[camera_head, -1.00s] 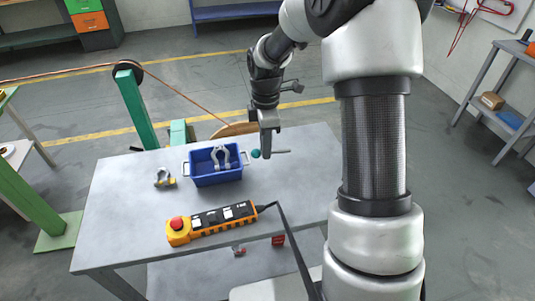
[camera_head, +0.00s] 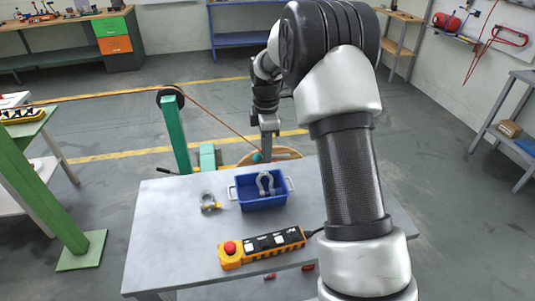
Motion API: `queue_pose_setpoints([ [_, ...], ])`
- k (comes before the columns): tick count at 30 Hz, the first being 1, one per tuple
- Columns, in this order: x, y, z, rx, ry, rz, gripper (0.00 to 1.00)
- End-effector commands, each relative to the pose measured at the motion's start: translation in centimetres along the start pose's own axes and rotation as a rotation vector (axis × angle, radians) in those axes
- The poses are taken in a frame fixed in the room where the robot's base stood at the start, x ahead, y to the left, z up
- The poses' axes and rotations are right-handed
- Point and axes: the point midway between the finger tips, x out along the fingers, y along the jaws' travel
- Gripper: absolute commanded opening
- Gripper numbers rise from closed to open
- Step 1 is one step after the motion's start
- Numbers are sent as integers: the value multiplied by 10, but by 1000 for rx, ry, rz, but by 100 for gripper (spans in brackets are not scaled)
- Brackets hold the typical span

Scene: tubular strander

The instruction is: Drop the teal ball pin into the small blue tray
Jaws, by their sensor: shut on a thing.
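The teal ball pin (camera_head: 257,156) shows as a small teal ball at the left side of my gripper. Its shank is hard to make out. My gripper (camera_head: 267,154) points down, shut on the pin, and holds it in the air near the table's far edge. The small blue tray (camera_head: 263,203) sits on the grey table, below my gripper in the picture. It has a light handle at each end, and a grey shackle (camera_head: 265,184) stands in it. My gripper and the pin are apart from the tray.
Another shackle with a yellow part (camera_head: 209,202) lies left of the tray on the table (camera_head: 165,230). An orange pendant control (camera_head: 262,247) with a red button lies in front. A green post with a pulley (camera_head: 175,130) and a copper strand stand behind the table.

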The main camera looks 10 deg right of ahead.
Motion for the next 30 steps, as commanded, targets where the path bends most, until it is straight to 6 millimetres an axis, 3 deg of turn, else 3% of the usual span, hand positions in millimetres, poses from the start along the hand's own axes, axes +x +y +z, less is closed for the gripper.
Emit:
queue_pose_setpoints([
  [18, 57, 0, 0, -1, -1, 0, 0],
  [28, 60, 0, 0, 0, -1, 0, 0],
  [29, 60, 0, 0, 0, -1, 0, 19],
  [30, 59, 0, 0, 0, -1, 0, 26],
])
